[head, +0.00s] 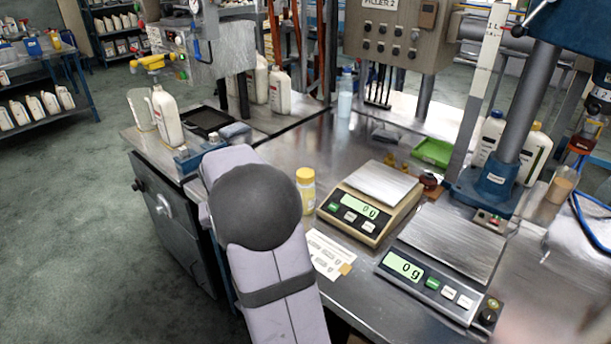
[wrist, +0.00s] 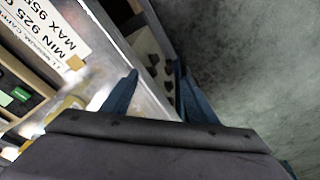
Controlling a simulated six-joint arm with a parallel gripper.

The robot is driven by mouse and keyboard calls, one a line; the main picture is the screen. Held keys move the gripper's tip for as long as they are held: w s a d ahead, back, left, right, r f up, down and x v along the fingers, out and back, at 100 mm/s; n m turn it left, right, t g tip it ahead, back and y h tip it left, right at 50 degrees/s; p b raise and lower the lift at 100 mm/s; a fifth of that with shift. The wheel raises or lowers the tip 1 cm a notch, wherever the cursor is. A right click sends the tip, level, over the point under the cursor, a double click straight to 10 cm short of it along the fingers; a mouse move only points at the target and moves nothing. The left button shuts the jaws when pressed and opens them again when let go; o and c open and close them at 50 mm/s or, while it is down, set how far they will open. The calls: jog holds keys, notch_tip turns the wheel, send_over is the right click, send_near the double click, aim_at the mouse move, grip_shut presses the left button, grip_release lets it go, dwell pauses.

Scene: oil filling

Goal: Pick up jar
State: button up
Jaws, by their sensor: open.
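The jar (head: 305,190) is small, with a yellow lid and a pale label. It stands upright on the steel bench in the head view, just right of my arm and left of the beige scale. My gripper (wrist: 156,72) is open and empty in the wrist view, its two dark blue fingers apart over the bench edge. In the head view my own arm hides the gripper. A pale yellow shape at the left of the wrist view may be the jar; it is partly hidden and I cannot tell.
The beige scale (head: 368,203) and a larger dark-fronted scale (head: 443,257) stand right of the jar, both reading 0 g. A printed sheet (head: 328,254) lies in front of the jar. A blue-based column (head: 489,187) rises at right. White bottles (head: 167,116) stand at the back left.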

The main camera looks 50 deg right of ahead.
jog(key=s+d+r+m+p, duration=0.1)
jog(key=d+p, duration=0.1)
jog(key=d, duration=0.2)
jog(key=s+d+r+m+p, duration=0.1)
jog(key=s+d+r+p, duration=0.1)
jog(key=d, duration=0.2)
jog(key=s+d+r+g+p, duration=0.1)
jog(key=d+p, duration=0.2)
jog(key=d, duration=0.1)
jog(key=shift+s+r+m+h, duration=0.3)
jog(key=shift+s+r+m, duration=0.1)
jog(key=shift+m+t+h, duration=0.5)
jog(key=shift+m+t, duration=0.1)
jog(key=shift+t, duration=0.3)
jog(key=d+r+p, duration=0.1)
jog(key=d, duration=0.2)
jog(key=w+d+r+p, duration=0.1)
jog(key=d+r, duration=0.1)
jog(key=d, duration=0.1)
jog(key=d+r+p, duration=0.1)
jog(key=d+p, duration=0.1)
jog(key=d, duration=0.1)
jog(key=shift+w+r, duration=0.25)
jog(key=shift+w, duration=0.15)
jog(key=shift+p+x, duration=0.45)
jog(key=shift+x, duration=0.65)
jog(key=shift+f, duration=0.15)
jog(key=shift+p+x, duration=1.2)
jog(key=shift+x, duration=1.25)
jog(key=shift+c, duration=0.6)
